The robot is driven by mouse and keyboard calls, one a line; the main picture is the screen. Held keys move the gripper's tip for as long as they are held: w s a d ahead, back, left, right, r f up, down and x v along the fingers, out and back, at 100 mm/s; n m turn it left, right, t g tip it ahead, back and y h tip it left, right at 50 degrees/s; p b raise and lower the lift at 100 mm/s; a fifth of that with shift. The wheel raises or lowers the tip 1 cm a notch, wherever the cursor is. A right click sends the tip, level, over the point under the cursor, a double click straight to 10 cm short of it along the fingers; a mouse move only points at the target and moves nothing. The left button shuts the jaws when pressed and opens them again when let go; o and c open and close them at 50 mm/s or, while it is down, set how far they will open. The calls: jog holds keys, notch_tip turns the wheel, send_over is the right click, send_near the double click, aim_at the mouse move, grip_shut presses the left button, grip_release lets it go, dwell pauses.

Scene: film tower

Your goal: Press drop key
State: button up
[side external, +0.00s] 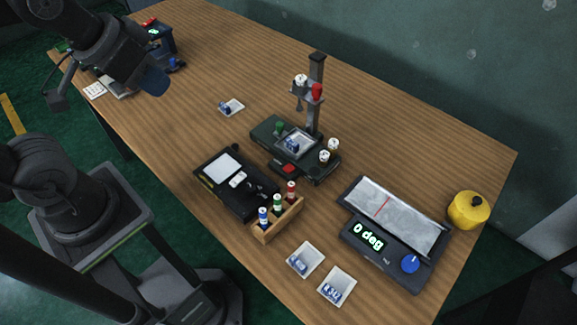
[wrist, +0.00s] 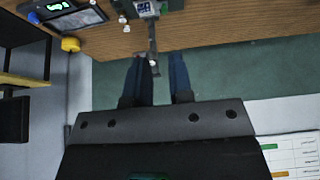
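The film tower (side external: 314,72) stands mid-table, its post rising from a dark base (side external: 325,171). A red key (side external: 289,168) sits on the base's front edge; I cannot read a label, so I cannot tell if it is the drop key. A red part (side external: 317,91) and a white-capped part are high on the post. My gripper (side external: 155,84) is raised at upper left, well away from the tower. In the wrist view my gripper (wrist: 159,58) shows two blue fingers apart with nothing held; the tower post (wrist: 153,45) appears beyond, between them.
A rack (side external: 282,222) with several small bottles and a black case (side external: 226,190) stand before the tower. A display unit (side external: 379,252) reading "0 deg" and a yellow pot (side external: 468,210) are at right. White trays (side external: 337,287) lie near the front edge.

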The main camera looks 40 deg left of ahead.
grip_shut()
dwell(0.8)
